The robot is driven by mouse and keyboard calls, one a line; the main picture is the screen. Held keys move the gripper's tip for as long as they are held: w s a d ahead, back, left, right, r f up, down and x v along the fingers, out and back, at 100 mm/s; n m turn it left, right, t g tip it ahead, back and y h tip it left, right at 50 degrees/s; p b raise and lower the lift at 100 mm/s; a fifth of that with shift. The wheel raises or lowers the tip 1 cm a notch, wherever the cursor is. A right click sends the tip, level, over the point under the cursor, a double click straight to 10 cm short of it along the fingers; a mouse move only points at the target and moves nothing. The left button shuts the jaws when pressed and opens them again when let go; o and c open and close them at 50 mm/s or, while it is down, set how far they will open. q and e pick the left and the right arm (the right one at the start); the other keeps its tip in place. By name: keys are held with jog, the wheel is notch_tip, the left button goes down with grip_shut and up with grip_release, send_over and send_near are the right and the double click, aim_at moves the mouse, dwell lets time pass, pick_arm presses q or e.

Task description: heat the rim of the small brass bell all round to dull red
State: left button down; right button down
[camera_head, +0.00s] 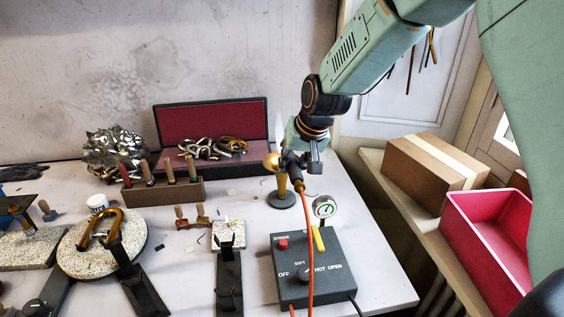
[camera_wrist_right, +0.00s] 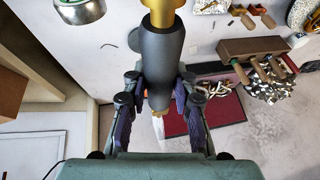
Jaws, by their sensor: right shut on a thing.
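My right gripper (camera_head: 296,161) is shut on a dark torch handle with an orange hose (camera_head: 302,207). In the right wrist view, the black handle (camera_wrist_right: 164,60) sits between the fingers, with a brass part at one end. A pale flame (camera_head: 280,126) rises at the gripper, and its tip shows in the wrist view (camera_wrist_right: 158,128). A small brass flared piece (camera_head: 281,183), seemingly the bell, stands on a round dark base just under the gripper; its upper part is hidden. A rounded brass end (camera_head: 271,161) shows left of the fingers. I cannot tell any red glow. My left gripper is not seen.
A red-lined case (camera_head: 212,122) and wooden tool rack (camera_head: 160,194) stand left. A pink bin (camera_head: 487,235) and cardboard box (camera_head: 432,168) are right.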

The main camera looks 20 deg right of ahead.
jog(key=shift+a, duration=0.1)
jog(key=shift+s+a+b, duration=0.2)
jog(key=shift+a+b, duration=0.05)
jog(key=shift+a, duration=0.5)
jog(key=shift+s+a+b, duration=0.2)
jog(key=shift+a+b, duration=0.1)
jog(key=shift+a, duration=0.5)
jog(key=shift+s+a+b, duration=0.2)
jog(key=shift+a+b, duration=0.05)
jog(key=shift+a, duration=0.5)
jog(key=s+b, duration=0.1)
jog(key=s, duration=0.1)
jog(key=s+a, duration=0.1)
jog(key=s, duration=0.1)
jog(key=shift+s+b, duration=0.35)
dwell(0.3)
dwell(0.7)
